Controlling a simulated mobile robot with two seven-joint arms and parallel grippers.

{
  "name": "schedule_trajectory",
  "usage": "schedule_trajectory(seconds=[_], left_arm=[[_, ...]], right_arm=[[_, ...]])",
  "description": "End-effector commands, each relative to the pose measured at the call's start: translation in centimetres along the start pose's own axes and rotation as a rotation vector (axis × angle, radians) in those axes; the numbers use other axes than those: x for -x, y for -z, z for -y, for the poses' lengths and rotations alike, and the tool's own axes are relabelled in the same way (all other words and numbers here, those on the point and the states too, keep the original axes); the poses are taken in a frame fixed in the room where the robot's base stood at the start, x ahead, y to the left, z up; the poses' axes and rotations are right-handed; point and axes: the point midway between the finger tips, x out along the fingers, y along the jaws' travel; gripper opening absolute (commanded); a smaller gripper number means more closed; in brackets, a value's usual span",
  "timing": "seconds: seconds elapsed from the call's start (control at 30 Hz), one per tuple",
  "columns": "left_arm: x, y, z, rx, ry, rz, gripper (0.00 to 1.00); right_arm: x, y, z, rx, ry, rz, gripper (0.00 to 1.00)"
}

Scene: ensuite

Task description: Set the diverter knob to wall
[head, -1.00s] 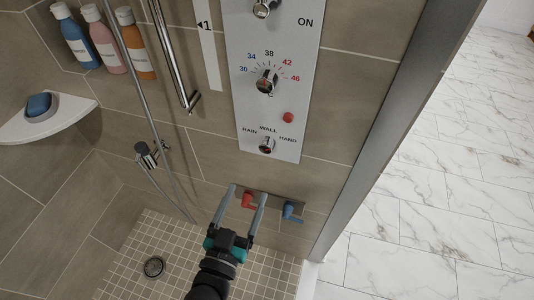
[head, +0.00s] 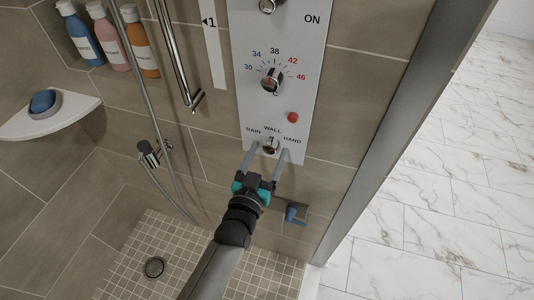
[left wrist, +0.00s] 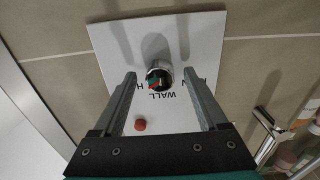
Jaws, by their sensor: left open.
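The diverter knob (head: 270,147) is a small round chrome knob low on the white control panel (head: 311,66), with the labels RAIN, WALL and HAND around it. It also shows in the left wrist view (left wrist: 158,76), where the panel appears upside down. I cannot tell for sure which label its pointer faces. My left gripper (head: 266,154) is open, with one finger on each side of the knob and a gap to it on both sides. In the left wrist view the knob sits between the two fingertips (left wrist: 159,73). My right gripper is out of view.
Above the knob are a red button (head: 293,117) and a temperature dial (head: 270,80). A metal frame (head: 385,125) edges the shower on the right.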

Motion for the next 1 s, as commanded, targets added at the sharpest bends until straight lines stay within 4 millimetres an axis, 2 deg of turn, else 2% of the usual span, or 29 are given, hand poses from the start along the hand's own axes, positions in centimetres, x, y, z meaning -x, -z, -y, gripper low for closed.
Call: schedule_trajectory(seconds=[0.17,0.8,1.0], left_arm=[[0.01,0.0,-0.01,0.0,0.0,0.0,0.73],[0.05,-0.02,0.0,0.0,0.0,0.0,0.01],[0.06,-0.02,0.0,0.002,0.0,0.0,0.0]], right_arm=[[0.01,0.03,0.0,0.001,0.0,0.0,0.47],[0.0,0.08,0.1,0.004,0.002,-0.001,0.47],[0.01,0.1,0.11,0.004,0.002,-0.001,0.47]])
